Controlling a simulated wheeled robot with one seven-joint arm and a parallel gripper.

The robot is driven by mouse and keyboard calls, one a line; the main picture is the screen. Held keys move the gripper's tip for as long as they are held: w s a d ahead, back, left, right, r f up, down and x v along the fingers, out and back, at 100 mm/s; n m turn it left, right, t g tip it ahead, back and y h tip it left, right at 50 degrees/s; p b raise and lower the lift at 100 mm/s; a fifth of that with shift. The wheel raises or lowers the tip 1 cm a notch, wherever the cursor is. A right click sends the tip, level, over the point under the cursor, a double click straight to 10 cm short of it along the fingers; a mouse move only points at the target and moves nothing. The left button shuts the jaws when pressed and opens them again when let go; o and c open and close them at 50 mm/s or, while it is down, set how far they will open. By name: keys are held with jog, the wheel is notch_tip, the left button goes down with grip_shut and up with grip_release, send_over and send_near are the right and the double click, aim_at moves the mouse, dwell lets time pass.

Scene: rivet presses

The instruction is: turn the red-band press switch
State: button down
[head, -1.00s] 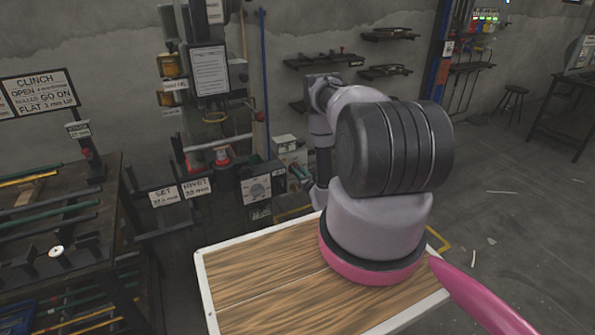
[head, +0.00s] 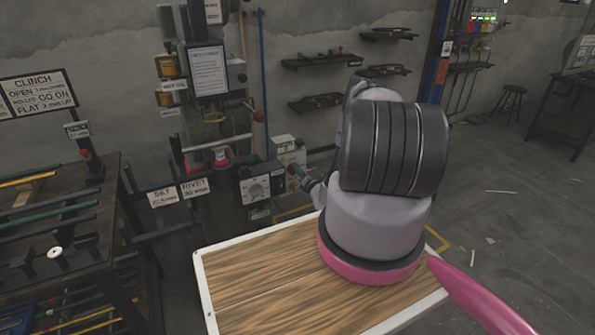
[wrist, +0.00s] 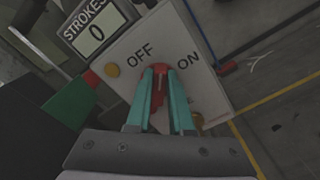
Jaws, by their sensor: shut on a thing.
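The press switch is a red knob (wrist: 160,69) on a pale panel (wrist: 125,72) in the wrist view, between the printed words OFF and ON. My gripper (wrist: 161,74) has its two teal fingers closed on either side of the knob. More red shows between the fingers lower down. I cannot tell exactly which word the knob points to. In the head view, my gripper (head: 297,171) is small and partly hidden by my arm, in front of a white box (head: 287,149) beside the press (head: 208,130). A red part (head: 220,157) shows low on that press.
A green block (wrist: 75,103) is further left. In the head view, a dial box (head: 257,188) stands left of my gripper, and a cluttered rack (head: 62,225) is at far left.

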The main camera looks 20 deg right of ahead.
jog(key=shift+d+f+m, duration=0.1)
jog(key=shift+f+m, duration=0.1)
jog(key=shift+m, duration=1.45)
jog(key=shift+d+f+m, duration=0.1)
jog(key=shift+f+m, duration=0.05)
jog(key=shift+m, duration=1.45)
jog(key=shift+f+m, duration=0.2)
jog(key=shift+m, duration=1.45)
jog(key=c, duration=0.8)
grip_release()
jog(key=s, duration=1.1)
jog(key=shift+d, duration=0.2)
